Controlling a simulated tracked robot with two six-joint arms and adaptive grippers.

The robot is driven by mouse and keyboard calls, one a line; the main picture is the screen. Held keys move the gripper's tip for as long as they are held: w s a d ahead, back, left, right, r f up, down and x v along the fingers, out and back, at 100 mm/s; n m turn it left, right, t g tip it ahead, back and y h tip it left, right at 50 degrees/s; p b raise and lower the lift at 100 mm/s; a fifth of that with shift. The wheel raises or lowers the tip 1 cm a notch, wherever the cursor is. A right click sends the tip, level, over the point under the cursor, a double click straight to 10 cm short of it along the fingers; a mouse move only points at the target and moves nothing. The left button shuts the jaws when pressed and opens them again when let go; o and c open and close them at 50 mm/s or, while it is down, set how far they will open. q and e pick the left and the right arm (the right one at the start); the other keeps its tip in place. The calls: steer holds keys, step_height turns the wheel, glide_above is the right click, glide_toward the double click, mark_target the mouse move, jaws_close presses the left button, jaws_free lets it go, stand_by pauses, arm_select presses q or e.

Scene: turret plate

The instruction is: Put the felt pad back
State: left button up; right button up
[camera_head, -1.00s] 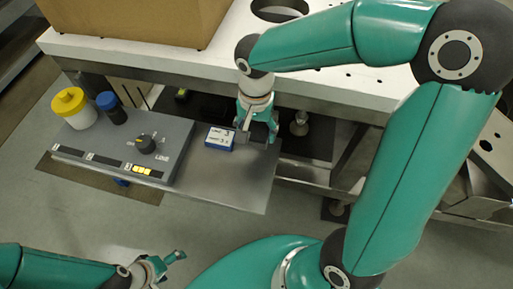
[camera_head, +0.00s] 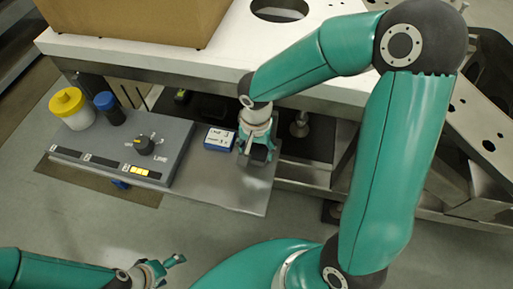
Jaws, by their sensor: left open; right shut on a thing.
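My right gripper (camera_head: 257,153) hangs over the grey shelf, pointing down, just right of a small blue box with a white label (camera_head: 219,138). It is shut on a small dark grey piece (camera_head: 262,154), which looks like the felt pad; the fingers partly hide it. I cannot tell whether the piece touches the shelf. My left gripper (camera_head: 170,264) is open and empty at the bottom left, over the floor and apart from everything.
A grey control box (camera_head: 180,150) with a black knob stands on the shelf (camera_head: 225,188). A yellow-lidded jar (camera_head: 72,110) and a blue-capped dark bottle (camera_head: 109,107) stand at its left. A white perforated plate (camera_head: 210,58) bearing a cardboard box (camera_head: 140,18) lies behind. The shelf's front right is clear.

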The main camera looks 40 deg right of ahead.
mark_target(256, 149)
steer(key=o, duration=1)
steer(key=shift+r, duration=0.2)
step_height(256, 149, up, 12)
steer(key=shift+f+p, duration=0.15)
steer(key=shift+p, duration=0.85)
